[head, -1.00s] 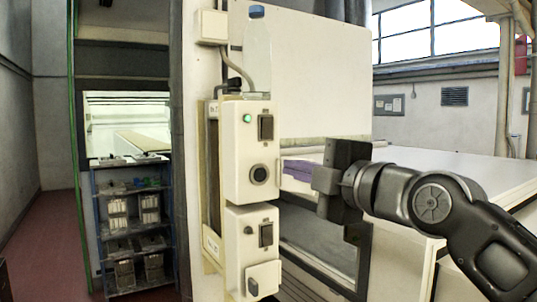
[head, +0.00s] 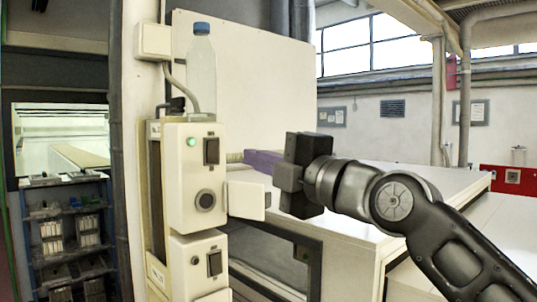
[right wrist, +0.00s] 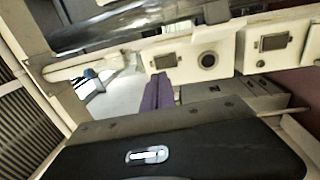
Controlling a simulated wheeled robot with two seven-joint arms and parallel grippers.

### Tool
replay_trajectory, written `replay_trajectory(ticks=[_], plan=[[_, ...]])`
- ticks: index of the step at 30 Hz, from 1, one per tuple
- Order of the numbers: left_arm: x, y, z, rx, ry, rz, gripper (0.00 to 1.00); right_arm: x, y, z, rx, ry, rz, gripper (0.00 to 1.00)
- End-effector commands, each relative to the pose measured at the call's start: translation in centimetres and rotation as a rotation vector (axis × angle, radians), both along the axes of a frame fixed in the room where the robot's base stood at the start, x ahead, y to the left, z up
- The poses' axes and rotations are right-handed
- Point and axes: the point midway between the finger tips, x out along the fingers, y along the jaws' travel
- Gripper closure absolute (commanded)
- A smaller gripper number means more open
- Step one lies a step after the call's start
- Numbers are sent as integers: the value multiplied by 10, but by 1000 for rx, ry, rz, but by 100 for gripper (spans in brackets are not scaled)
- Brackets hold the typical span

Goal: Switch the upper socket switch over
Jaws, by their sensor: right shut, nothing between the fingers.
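The upper socket box (head: 180,188) is a cream housing with a lit green lamp (head: 191,142), a dark rocker switch (head: 211,151) and a round socket (head: 205,200). Its pale cover (head: 246,200) stands open to the right. I cannot tell which way the rocker is tipped. My right gripper (head: 246,158) is shut and empty; its purple fingers point left, apart from the box, to the right of the switch at about its height. In the right wrist view the purple fingertips (right wrist: 163,80) appear just below the upper switch (right wrist: 165,62). My left gripper is not in view.
A lower socket box (head: 180,258) with its own switch (head: 214,263) sits directly beneath. A clear bottle (head: 201,75) with a blue cap stands on the upper box. A pale panel (head: 255,85) rises behind. A shelf rack (head: 68,240) stands at left.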

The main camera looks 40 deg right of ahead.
Motion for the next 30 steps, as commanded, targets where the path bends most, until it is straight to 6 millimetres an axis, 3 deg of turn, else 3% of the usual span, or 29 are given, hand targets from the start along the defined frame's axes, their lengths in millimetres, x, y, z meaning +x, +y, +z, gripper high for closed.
replay_trajectory(ticks=[6, 12, 18, 30], plan=[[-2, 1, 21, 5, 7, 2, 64, 47, 0, 9, 0, 4, 2, 100], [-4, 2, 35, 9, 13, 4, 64, 79, -1, 13, 1, 2, 1, 100], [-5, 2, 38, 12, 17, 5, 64, 92, -2, 12, 0, 0, 1, 100], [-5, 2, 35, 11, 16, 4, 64, 95, -1, 10, 0, 0, 1, 100]])
